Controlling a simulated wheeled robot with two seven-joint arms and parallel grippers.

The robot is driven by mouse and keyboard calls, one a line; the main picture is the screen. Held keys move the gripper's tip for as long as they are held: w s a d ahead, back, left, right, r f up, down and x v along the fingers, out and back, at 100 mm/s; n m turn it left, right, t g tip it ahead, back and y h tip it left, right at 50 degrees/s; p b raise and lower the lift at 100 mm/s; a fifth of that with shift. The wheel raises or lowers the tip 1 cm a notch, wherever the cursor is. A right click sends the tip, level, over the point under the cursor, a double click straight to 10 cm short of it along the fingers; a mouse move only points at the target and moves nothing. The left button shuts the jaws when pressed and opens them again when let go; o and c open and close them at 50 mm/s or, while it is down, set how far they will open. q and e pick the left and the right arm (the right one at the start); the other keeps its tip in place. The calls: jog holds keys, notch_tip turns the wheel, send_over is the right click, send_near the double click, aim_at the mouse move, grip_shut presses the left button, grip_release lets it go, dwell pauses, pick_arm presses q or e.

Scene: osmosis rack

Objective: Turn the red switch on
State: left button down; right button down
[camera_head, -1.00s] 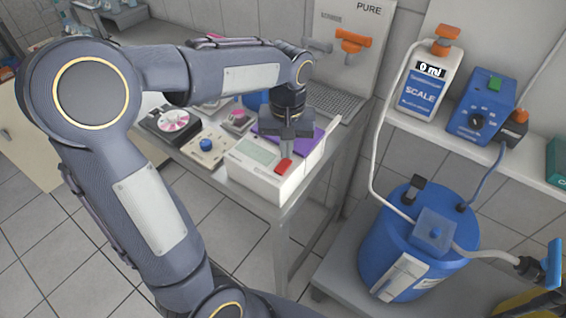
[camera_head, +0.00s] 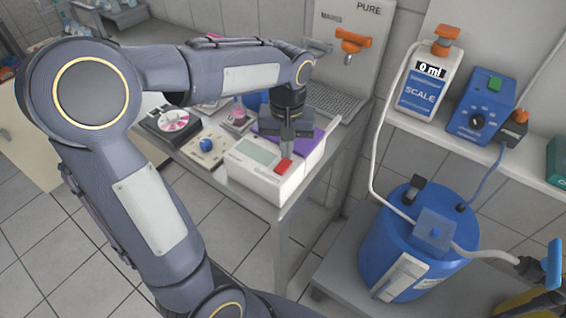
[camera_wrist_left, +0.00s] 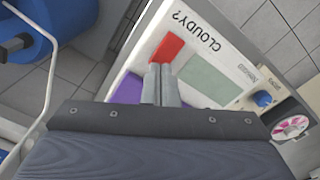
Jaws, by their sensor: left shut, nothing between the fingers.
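The red switch (camera_head: 284,166) is a small red block on the front right of the top of a white box-shaped device with a grey screen (camera_head: 256,152). It also shows in the left wrist view (camera_wrist_left: 168,47), beside the printed word "CLOUDY?". My left gripper (camera_head: 287,154) points down over the device, its fingers together with nothing between them. Its fingertips are right at the edge of the switch; in the left wrist view the fingers (camera_wrist_left: 160,67) end against or just above it. I cannot tell whether they touch. My right gripper does not show.
A purple block (camera_head: 307,142) lies behind the switch. A small unit with a blue knob (camera_head: 206,145) and a pink-and-white disc device (camera_head: 174,121) stand to the left. A blue tank (camera_head: 395,262) stands right of the table. The floor in front is clear.

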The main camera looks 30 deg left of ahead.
aim_at(286, 161)
pick_arm(q)
jog(key=shift+f+b, duration=0.7)
jog(key=shift+f, duration=0.35)
dwell(0.5)
jog(key=shift+r, duration=0.1)
notch_tip(286, 161, up, 7)
jog(key=p, duration=0.6)
dwell(0.3)
